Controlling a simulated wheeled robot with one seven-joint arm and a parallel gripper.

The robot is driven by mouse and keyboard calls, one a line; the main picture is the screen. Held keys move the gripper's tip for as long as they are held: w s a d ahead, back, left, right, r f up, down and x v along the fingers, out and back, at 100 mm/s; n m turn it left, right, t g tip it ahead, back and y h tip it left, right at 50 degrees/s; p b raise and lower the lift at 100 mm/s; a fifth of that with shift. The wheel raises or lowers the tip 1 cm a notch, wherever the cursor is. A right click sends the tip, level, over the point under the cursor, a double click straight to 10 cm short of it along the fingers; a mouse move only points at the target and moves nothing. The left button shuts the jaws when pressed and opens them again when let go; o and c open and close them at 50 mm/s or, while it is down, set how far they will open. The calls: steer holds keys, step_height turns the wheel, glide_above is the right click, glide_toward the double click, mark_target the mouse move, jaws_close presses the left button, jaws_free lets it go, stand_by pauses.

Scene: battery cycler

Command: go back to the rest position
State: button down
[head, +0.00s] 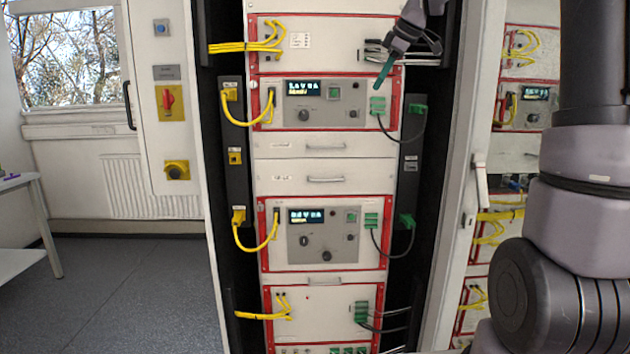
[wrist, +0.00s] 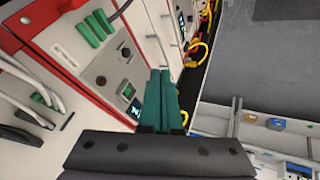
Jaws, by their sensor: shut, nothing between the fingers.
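My gripper (head: 383,76) shows in the head view at the upper right of the rack, in front of the panel beside the upper display unit. Its teal fingers point down and to the left. In the wrist view the two teal fingers of my gripper (wrist: 161,88) lie side by side, shut, with nothing between them. The rack (head: 325,172) stands upright in the middle of the head view. I cannot tell the exact gap between the fingertips and the panel.
Yellow cables (head: 247,47) and green plugs (head: 377,106) stick out from the rack's front. A control cabinet panel (head: 165,60) stands at left. A white table (head: 22,181) is at the far left. The grey floor (head: 120,290) at lower left is clear.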

steer(key=s+d+f+m, duration=0.1)
steer(key=s+f+m, duration=0.2)
steer(key=s+m, duration=0.3)
steer(key=s+d+f+m+t+h, duration=0.1)
steer(key=s+f+m, duration=0.3)
steer(key=s, duration=1.1)
steer(key=s+d+f+m+h, duration=0.1)
steer(key=s+d+f+m, duration=0.1)
steer(key=s+m, duration=0.6)
steer(key=shift+s+f, duration=0.65)
steer(key=shift+s, duration=0.55)
